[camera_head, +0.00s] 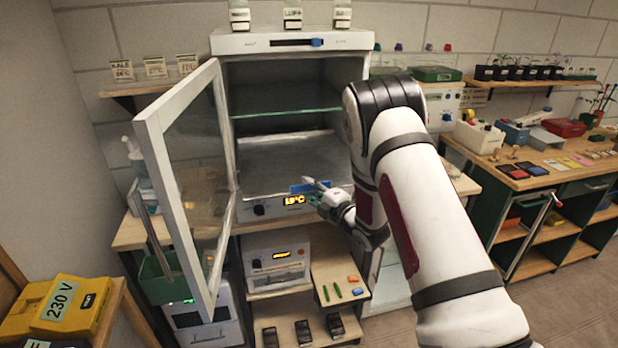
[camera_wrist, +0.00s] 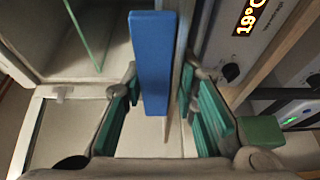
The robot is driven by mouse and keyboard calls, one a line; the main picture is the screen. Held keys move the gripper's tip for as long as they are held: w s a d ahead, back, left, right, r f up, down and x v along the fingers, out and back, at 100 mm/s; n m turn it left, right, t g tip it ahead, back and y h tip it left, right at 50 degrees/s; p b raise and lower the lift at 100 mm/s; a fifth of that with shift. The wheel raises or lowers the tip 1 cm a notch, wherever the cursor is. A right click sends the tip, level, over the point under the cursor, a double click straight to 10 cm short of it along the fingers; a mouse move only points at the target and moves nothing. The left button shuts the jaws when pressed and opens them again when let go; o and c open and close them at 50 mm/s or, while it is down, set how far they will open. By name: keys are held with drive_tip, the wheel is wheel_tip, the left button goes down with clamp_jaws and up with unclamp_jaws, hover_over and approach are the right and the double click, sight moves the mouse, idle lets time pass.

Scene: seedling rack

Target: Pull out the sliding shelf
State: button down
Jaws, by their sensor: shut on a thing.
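The cabinet (camera_head: 357,70) stands with its glass door (camera_head: 190,170) swung open to the left. Inside, the grey metal sliding shelf (camera_head: 285,160) lies low, below a glass shelf (camera_head: 285,113). Its blue handle (camera_head: 309,187) is at the front edge, just above the temperature display. My gripper (camera_head: 320,194) reaches it from the right and is shut on it. In the wrist view, the blue handle (camera_wrist: 152,62) stands between the green finger pads of my gripper (camera_wrist: 158,90). My arm hides the cabinet's right side.
A small device (camera_head: 277,262) and a low wooden shelf (camera_head: 340,270) with small items stand below the cabinet. Labelled jars (camera_head: 292,14) stand on top. A yellow 230 V box (camera_head: 70,308) is at lower left. A workbench (camera_head: 540,175) stands at right, with clear floor before it.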

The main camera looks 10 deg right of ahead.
drive_tip(key=shift+s+d+r, duration=0.1)
drive_tip(key=shift+s+r, duration=0.15)
drive_tip(key=shift+r, duration=0.35)
drive_tip(key=c, duration=1.4)
unclamp_jaws()
drive_tip(key=shift+f, duration=0.15)
drive_tip(key=shift+s+f, duration=0.1)
drive_tip(key=shift+f, duration=0.05)
drive_tip(key=v, duration=1.2)
drive_tip(key=shift+f, duration=0.1)
